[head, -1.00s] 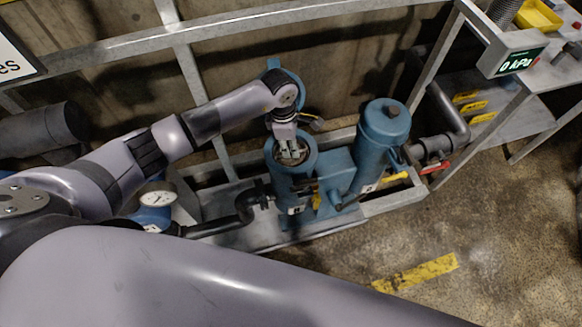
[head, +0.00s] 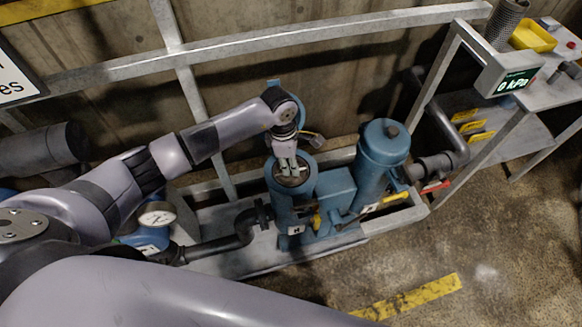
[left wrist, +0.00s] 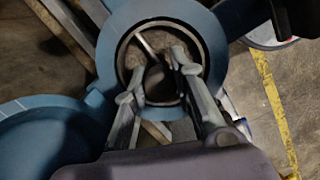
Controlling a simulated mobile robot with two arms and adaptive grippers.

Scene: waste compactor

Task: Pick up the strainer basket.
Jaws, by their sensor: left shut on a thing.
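The strainer basket (left wrist: 184,45) sits inside the open round mouth of the left blue strainer housing (head: 291,205). In the left wrist view its brownish inner wall and a thin bar across it show inside the blue rim. My left gripper (head: 289,163) points down into this mouth, and its two fingers (left wrist: 158,62) reach inside the rim. It is shut on the basket, though the exact contact is hard to see. Most of the basket is hidden by the housing and the fingers. My right gripper is not in view.
A second blue housing (head: 382,152) stands closed on the right. A dark pipe and a gauge (head: 156,214) lie to the left. A grey rail (head: 330,38) runs behind. A mesh cylinder (head: 506,22) and a yellow tray (head: 534,36) are on the bench at upper right.

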